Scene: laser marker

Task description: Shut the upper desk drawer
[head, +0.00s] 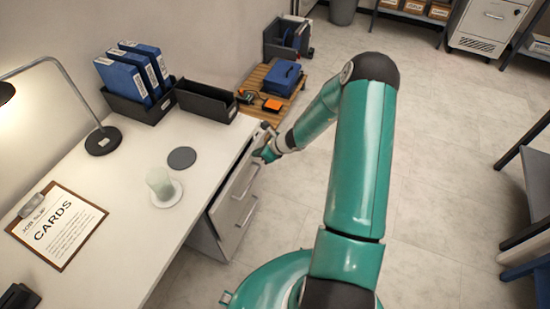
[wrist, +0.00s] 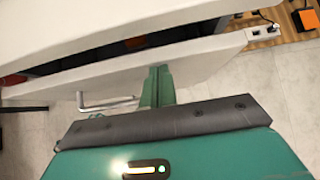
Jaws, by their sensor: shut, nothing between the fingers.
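The upper desk drawer (head: 238,183) is pulled partway out from under the white desk top (head: 130,170). In the wrist view its pale front (wrist: 205,66) runs across the picture, with a dark gap between it and the desk edge. A metal bar handle (wrist: 105,103) is on the front. My gripper (head: 263,152) is at the far end of the drawer front. In the wrist view my gripper's fingers (wrist: 157,85) are together and empty. Their tips reach the drawer front, right of the handle; I cannot tell whether they touch.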

